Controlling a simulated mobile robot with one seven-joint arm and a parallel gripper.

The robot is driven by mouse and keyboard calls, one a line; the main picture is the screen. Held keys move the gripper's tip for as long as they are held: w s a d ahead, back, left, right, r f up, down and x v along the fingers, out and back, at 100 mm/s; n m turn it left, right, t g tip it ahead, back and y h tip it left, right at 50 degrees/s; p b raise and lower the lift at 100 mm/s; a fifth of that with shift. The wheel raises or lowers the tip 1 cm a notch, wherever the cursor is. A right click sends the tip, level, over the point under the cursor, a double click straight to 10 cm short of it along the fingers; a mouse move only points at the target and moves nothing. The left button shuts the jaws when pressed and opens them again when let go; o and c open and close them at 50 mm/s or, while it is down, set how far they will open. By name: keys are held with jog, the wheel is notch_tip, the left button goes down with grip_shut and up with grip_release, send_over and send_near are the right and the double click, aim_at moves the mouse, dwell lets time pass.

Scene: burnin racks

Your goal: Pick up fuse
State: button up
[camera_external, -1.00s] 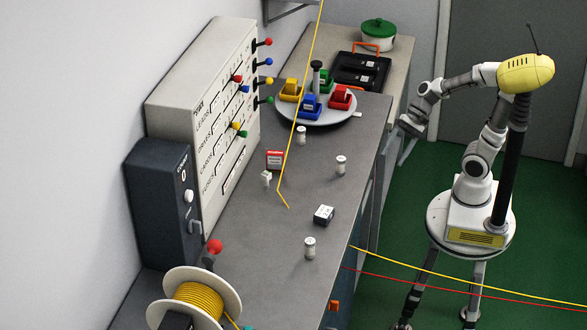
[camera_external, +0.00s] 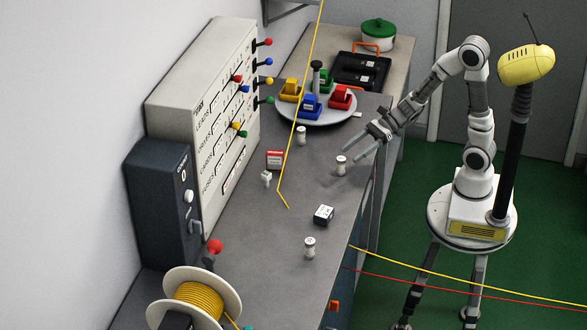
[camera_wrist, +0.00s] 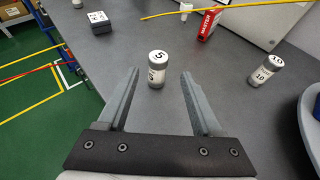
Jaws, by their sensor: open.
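Several small white-and-grey cylindrical fuses stand upright on the grey bench. One fuse (camera_external: 341,166) is just beyond my gripper (camera_external: 351,151); in the wrist view this fuse (camera_wrist: 157,69) is marked 5 and appears between my fingertips (camera_wrist: 160,75). My gripper is open and empty, its fingers pointing down towards the bench; I cannot tell whether the fingers reach around the fuse. A second fuse (camera_external: 301,136), marked 10 in the wrist view (camera_wrist: 266,69), stands near the round tray. A third fuse (camera_external: 310,247) stands towards the bench's front end.
A red box (camera_external: 275,158), a small white block (camera_external: 266,179) and a black-and-white box (camera_external: 323,214) sit on the bench. A grey round tray (camera_external: 317,118) holds coloured pieces. A yellow cord (camera_external: 283,192) crosses the bench. A labelled panel (camera_external: 215,110) stands along the wall.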

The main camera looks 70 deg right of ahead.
aim_at(333, 177)
jog(key=x, duration=0.3)
jog(key=shift+w+a+f+b, duration=0.2)
jog(key=shift+a+b, duration=0.1)
jog(key=shift+b, duration=0.05)
jog(key=x, duration=0.2)
jog(key=b+x, duration=0.1)
jog(key=x, duration=0.1)
jog(key=shift+a+f+b, duration=0.3)
jog(key=shift+f, duration=0.1)
jog(key=shift+w+a, duration=0.25)
jog(key=shift+w, duration=0.05)
jog(key=shift+c, duration=0.2)
grip_shut()
